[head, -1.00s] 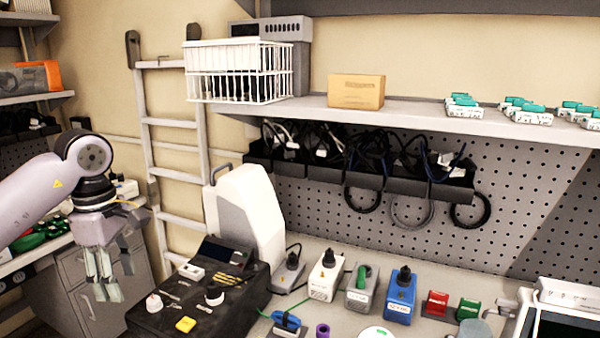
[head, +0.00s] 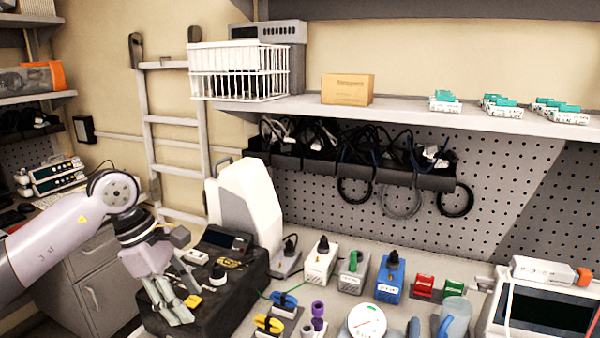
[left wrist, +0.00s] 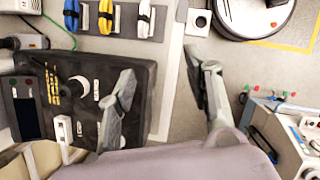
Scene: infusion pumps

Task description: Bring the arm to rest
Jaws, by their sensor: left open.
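My left arm comes in from the left in the head view. Its gripper (head: 168,302) points down in front of the black control box (head: 232,310) and overlaps it in the picture. In the left wrist view the two fingers (left wrist: 165,95) are spread apart with nothing between them. One finger shows over the black box (left wrist: 90,75), the other over the grey bench top. I cannot tell the height of the fingertips above the box. My right gripper is in neither view.
A white pump housing (head: 262,205) stands behind the box. Small coloured devices, including a blue one (head: 390,278), line the bench to the right. A white monitor (head: 545,305) and a blue-grey jug (head: 455,318) stand at the right. A shelf (head: 410,108) runs above.

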